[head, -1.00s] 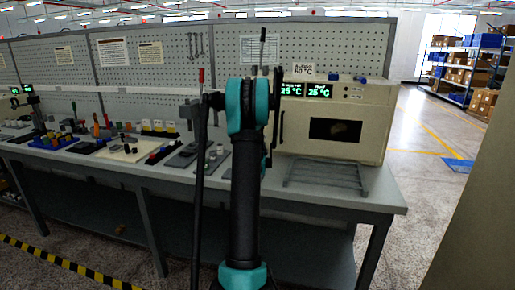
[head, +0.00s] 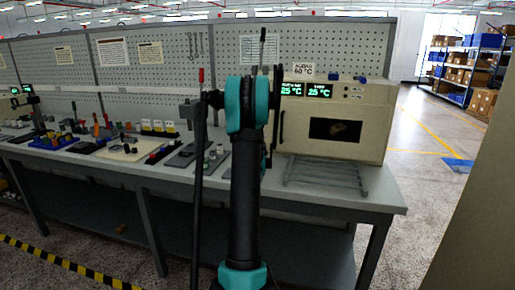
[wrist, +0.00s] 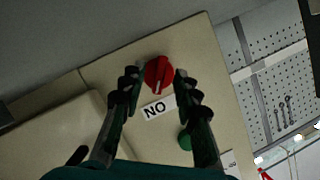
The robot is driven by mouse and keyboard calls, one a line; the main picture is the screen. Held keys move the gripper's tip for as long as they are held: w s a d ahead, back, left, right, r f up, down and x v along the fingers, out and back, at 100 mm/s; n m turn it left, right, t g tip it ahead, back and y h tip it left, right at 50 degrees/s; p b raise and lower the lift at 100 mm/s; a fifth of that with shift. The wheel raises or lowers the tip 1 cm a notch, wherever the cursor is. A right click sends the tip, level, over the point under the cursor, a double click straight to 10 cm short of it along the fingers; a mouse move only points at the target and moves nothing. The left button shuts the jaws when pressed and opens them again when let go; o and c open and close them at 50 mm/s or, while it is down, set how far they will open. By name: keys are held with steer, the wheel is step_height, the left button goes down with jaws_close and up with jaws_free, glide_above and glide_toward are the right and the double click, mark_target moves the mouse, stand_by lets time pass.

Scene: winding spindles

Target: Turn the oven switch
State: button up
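The oven (head: 330,145) is a beige box with a dark window and green displays reading 25 °C, at the right end of the bench in the head view. Its red round switch (wrist: 158,74) shows in the wrist view, with a light pointer line on it. A white label (wrist: 158,107), which reads "NO" from this side, sits beside it. My gripper (wrist: 156,79) is open, with one dark finger on each side of the red switch. I cannot tell whether either fingertip touches it. In the head view the gripper is hidden behind my arm.
A green button (wrist: 185,140) lies near the right finger. A wire rack (head: 325,175) stands on the bench (head: 300,197) before the oven. Tools and parts cover the bench to the left. Open floor (head: 425,215) lies to the right.

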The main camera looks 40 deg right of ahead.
steer(key=v, duration=1.1)
steer(key=shift+f, duration=0.1)
steer(key=a+n+y, duration=0.1)
steer(key=a, duration=0.4)
steer(key=s+a+f+n+y, duration=0.1)
steer(key=a, duration=0.3)
steer(key=s+a+f+n+y, duration=0.1)
steer(key=a, duration=0.4)
steer(key=shift+a+n+g, duration=0.3)
steer(key=shift+g, duration=0.1)
steer(key=s+a+f+n+g+y, duration=0.1)
steer(key=s+a+f+n+y, duration=0.1)
steer(key=s+a, duration=0.35)
steer(key=s+a+f+n+g+y, duration=0.1)
steer(key=s+a+f+n, duration=0.1)
steer(key=a, duration=0.7)
steer(key=s+a+f+n+g+y, duration=0.1)
steer(key=s+a+f+n+g, duration=0.1)
steer(key=s+a, duration=0.5)
steer(key=s+a+f+n+g+y, duration=0.1)
steer(key=s+a+f+n, duration=0.4)
steer(key=s, duration=0.9)
steer(key=a+f+g, duration=0.1)
steer(key=a, duration=0.2)
steer(key=shift+s+f+g, duration=0.15)
steer(key=shift+f+g, duration=0.15)
